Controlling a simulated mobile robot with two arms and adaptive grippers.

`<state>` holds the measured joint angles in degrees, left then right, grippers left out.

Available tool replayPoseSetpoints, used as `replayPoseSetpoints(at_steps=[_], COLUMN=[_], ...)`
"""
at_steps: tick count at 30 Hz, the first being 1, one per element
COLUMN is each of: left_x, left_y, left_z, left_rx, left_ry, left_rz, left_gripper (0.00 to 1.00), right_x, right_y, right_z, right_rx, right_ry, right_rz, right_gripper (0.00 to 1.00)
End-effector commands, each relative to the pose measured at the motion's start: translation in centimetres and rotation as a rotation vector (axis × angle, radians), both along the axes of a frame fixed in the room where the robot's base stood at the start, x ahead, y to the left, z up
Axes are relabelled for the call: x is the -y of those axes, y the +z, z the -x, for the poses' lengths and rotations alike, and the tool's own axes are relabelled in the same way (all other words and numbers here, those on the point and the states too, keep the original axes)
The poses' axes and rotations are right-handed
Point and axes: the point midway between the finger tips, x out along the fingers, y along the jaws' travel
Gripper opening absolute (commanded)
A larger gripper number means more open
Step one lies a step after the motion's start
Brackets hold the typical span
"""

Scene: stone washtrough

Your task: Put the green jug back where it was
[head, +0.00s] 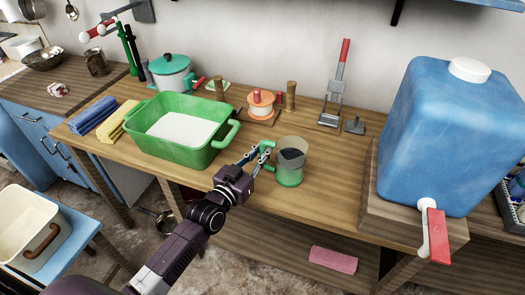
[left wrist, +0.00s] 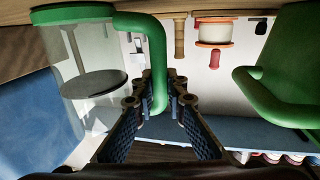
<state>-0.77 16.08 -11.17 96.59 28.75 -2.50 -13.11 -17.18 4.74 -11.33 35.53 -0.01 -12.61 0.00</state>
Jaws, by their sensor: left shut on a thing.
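The green jug (head: 291,159) has a clear body, a green base and a green side handle. A dark grey disc-like surface shows inside it. It is upright at the front middle of the wooden table; I cannot tell whether its base touches the top. My left gripper (head: 264,154) comes from the front left and is shut on the handle. The left wrist view is upside down: the jug (left wrist: 62,60) is at left, and its handle runs between the fingers of my left gripper (left wrist: 153,95). My right gripper is not in view.
A green basin (head: 168,151) stands left of the jug. Behind are an orange spool (head: 262,104), wooden pegs (head: 291,95) and a red-handled metal stand (head: 332,105). A large blue water tank (head: 435,135) with a red tap is at right. Bare wood (head: 335,180) lies right of the jug.

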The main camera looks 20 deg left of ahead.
Motion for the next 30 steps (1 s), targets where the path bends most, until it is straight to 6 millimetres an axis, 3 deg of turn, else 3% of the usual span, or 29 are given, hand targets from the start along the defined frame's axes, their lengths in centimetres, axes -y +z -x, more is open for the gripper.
replayPoseSetpoints(at_steps=[9, 10, 15, 25, 30], left_x=[0.0, 0.0, 0.0, 0.0, -0.4], left_y=[-0.3, -0.3, -0.3, 0.3, -0.1], left_z=[0.0, 0.0, 0.0, 0.0, 2.1], left_rx=[0.001, 0.000, 0.000, 0.001, -0.003], left_ry=[0.000, -0.001, 0.000, 0.000, -0.001], left_rz=[0.001, 0.001, 0.001, 0.001, 0.001], left_gripper=[0.00, 0.14, 0.29, 0.29, 0.29], right_x=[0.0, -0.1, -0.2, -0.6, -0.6], right_y=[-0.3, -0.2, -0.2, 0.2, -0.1], right_z=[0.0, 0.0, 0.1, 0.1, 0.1], right_rx=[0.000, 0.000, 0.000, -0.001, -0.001], right_ry=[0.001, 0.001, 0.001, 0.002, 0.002], right_rz=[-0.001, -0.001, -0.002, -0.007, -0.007], right_gripper=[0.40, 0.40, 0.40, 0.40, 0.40])
